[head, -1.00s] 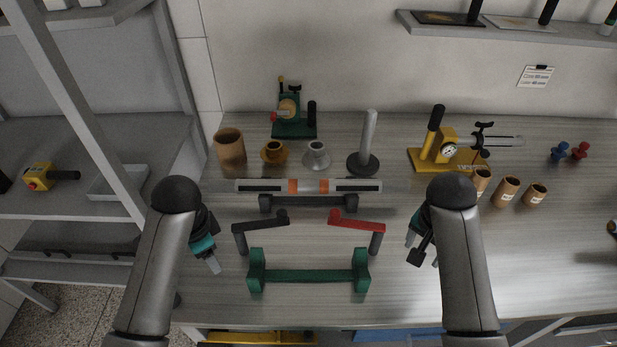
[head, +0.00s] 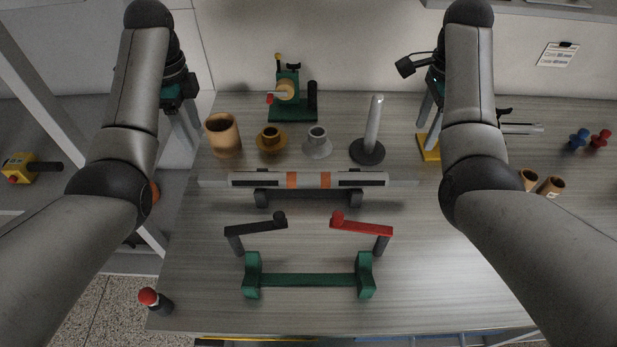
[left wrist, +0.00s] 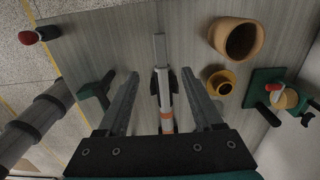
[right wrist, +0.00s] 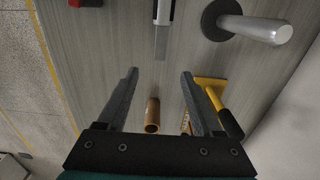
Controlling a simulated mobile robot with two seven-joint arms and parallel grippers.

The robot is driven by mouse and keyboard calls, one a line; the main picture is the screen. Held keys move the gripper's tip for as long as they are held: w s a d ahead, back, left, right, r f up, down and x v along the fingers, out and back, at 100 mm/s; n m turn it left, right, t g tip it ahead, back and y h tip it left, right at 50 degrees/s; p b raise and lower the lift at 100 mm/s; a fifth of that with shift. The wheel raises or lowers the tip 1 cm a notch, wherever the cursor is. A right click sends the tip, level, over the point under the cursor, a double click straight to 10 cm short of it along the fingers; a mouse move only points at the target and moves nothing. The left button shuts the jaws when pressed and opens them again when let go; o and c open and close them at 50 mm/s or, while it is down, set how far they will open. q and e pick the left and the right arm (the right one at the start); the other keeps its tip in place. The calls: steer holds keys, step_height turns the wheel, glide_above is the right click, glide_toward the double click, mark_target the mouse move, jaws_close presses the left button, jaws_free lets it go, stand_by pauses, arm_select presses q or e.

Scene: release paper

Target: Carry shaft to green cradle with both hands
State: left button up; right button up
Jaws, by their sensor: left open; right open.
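The shaft (head: 308,180), white with orange bands, dark panels and thin grey ends, lies level across the dark grey cradle (head: 308,194). The empty green cradle (head: 308,280) stands nearer the table's front edge. My left gripper (head: 193,138) is open and empty above the shaft's left end. In the left wrist view its fingers (left wrist: 160,75) straddle the shaft (left wrist: 163,88) in the picture, apart from it. My right gripper (head: 427,112) is open and empty, beyond the shaft's right end. In the right wrist view, the shaft end (right wrist: 162,35) is ahead of the fingers (right wrist: 160,74).
Black (head: 258,227) and red (head: 362,227) crank-like pieces stand between the two cradles. Behind the shaft are a brown cup (head: 223,135), gold and grey flanged pieces, a grey post (head: 374,125) and a green fixture (head: 290,105). A red-topped object (head: 150,298) is at front left.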

mark_target(210, 176)
arm_select(q)
steer(key=shift+f, duration=0.1)
arm_select(e)
steer(key=shift+f, duration=0.1)
arm_select(q)
step_height(210, 176, down, 15)
steer(key=shift+f, duration=0.1)
arm_select(e)
step_height(210, 176, down, 15)
steer(key=shift+f, duration=0.1)
arm_select(q)
jaws_close()
arm_select(e)
jaws_close()
stand_by(0.8)
arm_select(q)
steer(key=shift+w+r, duration=0.15)
steer(key=shift+r, duration=0.1)
arm_select(e)
steer(key=shift+w+r, duration=0.15)
steer(key=shift+r, duration=0.1)
